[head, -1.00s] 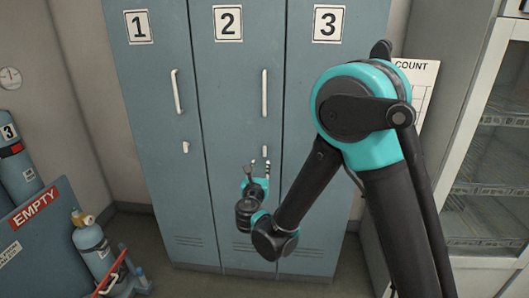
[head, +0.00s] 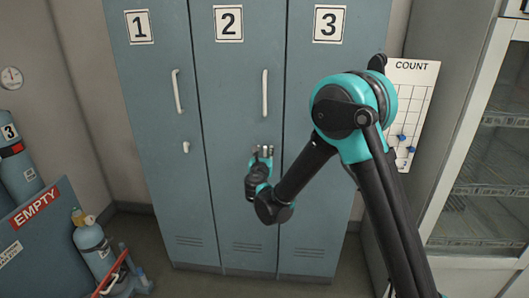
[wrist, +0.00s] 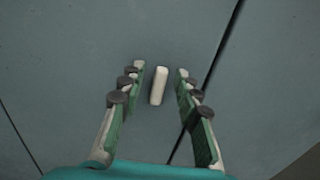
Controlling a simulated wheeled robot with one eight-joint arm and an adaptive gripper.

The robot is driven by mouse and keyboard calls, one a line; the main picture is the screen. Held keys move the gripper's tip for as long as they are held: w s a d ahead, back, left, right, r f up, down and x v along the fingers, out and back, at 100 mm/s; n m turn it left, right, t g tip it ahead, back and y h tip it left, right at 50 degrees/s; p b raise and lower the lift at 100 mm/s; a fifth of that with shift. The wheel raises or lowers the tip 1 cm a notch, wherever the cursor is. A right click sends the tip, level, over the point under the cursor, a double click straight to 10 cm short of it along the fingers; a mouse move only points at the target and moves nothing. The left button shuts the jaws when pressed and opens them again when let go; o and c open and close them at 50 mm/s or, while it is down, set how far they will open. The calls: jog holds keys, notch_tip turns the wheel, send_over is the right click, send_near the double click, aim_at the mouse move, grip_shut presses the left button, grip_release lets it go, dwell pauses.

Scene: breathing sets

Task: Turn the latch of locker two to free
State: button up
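Locker two (head: 236,110) is the middle blue-grey door, with a "2" plate near its top and a long white handle (head: 265,93). Its small white latch (wrist: 159,85) shows in the wrist view, standing nearly upright with a slight tilt. In the head view my gripper (head: 263,150) is at the latch and mostly covers it. In the wrist view my gripper (wrist: 157,82) is open, with one finger on each side of the latch and a gap on both sides. The fingers do not touch it.
Locker one (head: 155,110) on the left has its own upright latch (head: 186,147). Locker three (head: 318,80) is partly behind my arm. A count chart (head: 412,85) and glass-doored cabinet (head: 485,150) are at right. Gas cylinders (head: 92,250) stand at lower left.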

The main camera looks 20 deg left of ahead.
grip_shut()
jog(key=shift+m, duration=0.4)
jog(key=m, duration=0.5)
jog(key=d+m, duration=0.1)
jog(key=m, duration=0.2)
jog(key=shift+w+f, duration=0.1)
jog(key=shift+f, duration=0.1)
jog(key=m, duration=0.4)
jog(key=shift+f+m, duration=0.2)
jog(key=shift+m, duration=0.1)
jog(key=shift+d+f+m, duration=0.1)
jog(key=shift+m, duration=1.05)
jog(key=shift+d+f+m, duration=0.1)
jog(key=shift+m, duration=1.05)
